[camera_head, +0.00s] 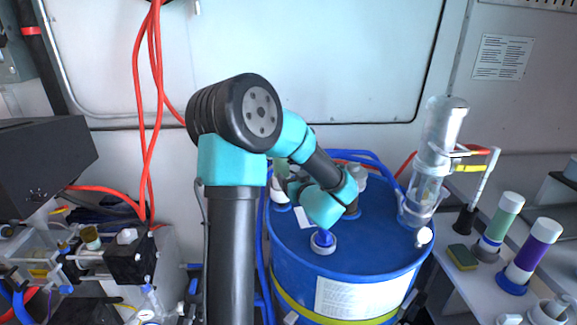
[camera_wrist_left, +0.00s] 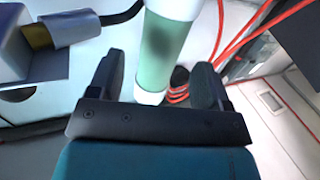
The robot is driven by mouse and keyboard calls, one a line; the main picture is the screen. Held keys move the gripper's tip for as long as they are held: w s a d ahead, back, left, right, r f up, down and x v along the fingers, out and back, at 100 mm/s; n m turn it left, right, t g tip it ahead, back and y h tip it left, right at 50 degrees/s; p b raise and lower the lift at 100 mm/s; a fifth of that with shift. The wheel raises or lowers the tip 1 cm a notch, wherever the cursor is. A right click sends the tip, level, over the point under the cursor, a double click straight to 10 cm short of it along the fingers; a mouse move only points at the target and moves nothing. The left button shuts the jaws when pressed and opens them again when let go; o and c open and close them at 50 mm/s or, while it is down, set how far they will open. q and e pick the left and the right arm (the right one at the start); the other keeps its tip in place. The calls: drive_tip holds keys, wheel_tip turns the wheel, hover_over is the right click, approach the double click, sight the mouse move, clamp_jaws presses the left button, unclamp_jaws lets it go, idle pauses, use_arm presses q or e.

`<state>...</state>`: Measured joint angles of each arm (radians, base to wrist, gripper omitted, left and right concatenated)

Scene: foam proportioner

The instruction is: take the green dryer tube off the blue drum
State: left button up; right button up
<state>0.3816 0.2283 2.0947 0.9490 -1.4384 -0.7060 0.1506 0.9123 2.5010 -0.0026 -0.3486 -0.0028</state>
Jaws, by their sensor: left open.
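The blue drum (camera_head: 285,255) stands in the middle of the head view. A green dryer tube (camera_head: 277,172) with a pale top stands at the drum's back left, mostly hidden by my left arm. In the left wrist view the green tube (camera_wrist_left: 162,50), with white end parts, appears between the two dark fingers. My left gripper (camera_head: 291,187) is beside the tube, small and partly covered by its wrist in the head view. Its fingers (camera_wrist_left: 158,85) are apart, with gaps to the tube on both sides. Contact is not visible. My right gripper is not in view.
A clear cylinder (camera_head: 440,135) stands at the drum's right, and a capped port (camera_head: 322,241) is on its front top. Another green tube (camera_head: 503,215), a purple tube (camera_head: 538,245) and a sponge (camera_head: 462,257) are on the right table. Red hoses (camera_head: 155,100) hang at left.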

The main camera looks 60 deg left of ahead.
sight(285, 171)
use_arm(q)
drive_tip(key=shift+s+a+f+g, duration=0.2)
drive_tip(key=shift+s+f+g, duration=0.05)
drive_tip(key=shift+s+g, duration=0.05)
drive_tip(key=shift+w+a, duration=0.2)
drive_tip(key=shift+a, duration=0.9)
drive_tip(key=shift+w+a, duration=0.2)
drive_tip(key=shift+a, duration=1.1)
drive_tip(key=shift+w+a, duration=0.2)
drive_tip(key=shift+a, duration=1.1)
drive_tip(key=shift+c, duration=0.2)
drive_tip(key=c, duration=0.9)
